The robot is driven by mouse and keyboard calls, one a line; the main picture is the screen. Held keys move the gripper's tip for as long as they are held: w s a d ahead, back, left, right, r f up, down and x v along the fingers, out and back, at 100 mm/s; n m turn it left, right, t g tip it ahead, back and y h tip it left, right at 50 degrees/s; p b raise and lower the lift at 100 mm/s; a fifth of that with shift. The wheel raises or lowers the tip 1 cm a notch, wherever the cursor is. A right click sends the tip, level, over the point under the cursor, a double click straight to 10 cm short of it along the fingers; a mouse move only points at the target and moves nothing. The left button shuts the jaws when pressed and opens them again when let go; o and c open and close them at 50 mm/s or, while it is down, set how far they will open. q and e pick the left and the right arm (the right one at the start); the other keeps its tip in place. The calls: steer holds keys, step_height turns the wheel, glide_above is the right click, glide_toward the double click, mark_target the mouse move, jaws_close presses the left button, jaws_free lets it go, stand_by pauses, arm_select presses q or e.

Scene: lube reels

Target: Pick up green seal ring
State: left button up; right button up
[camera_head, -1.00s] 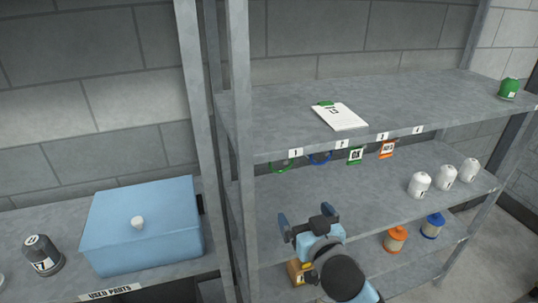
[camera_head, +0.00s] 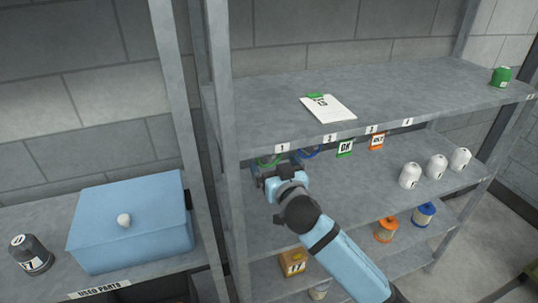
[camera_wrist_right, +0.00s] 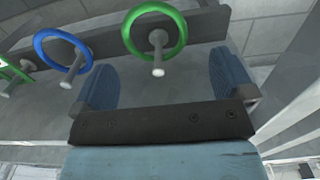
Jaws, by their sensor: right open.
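The green seal ring (camera_wrist_right: 126,34) hangs on a grey peg under the upper shelf at the label 1. In the head view the green ring (camera_head: 268,161) shows just beyond my right gripper (camera_head: 272,178), partly hidden by it. In the right wrist view my right gripper (camera_wrist_right: 170,88) is open and empty. Its two blue-padded fingers stand left and right of the peg's end, and the ring lies a little beyond the fingertips. I cannot tell whether anything touches. My left gripper is not in view.
A blue ring (camera_wrist_right: 62,33) hangs on the neighbouring peg, close to the left finger in the wrist view. Green (camera_head: 345,148) and orange (camera_head: 377,141) tags hang further right. White bottles (camera_head: 410,175) stand on the middle shelf. A shelf post (camera_head: 222,150) rises left of the gripper.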

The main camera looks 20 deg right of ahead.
steer(key=w, duration=0.2)
steer(key=w+p, duration=0.1)
steer(key=w, duration=0.1)
steer(key=shift+w+d+f, duration=0.15)
steer(key=shift+w+f, duration=0.05)
steer(key=shift+w, duration=0.2)
steer(key=c, duration=0.8)
steer(key=shift+r, duration=0.65)
steer(key=s+b, duration=0.1)
steer(key=s, duration=0.5)
steer(key=s+b, duration=0.1)
steer(key=s, duration=0.5)
steer(key=s+b, duration=0.1)
steer(key=s, duration=0.5)
steer(key=shift+d+r, duration=0.15)
steer(key=shift+d, duration=0.15)
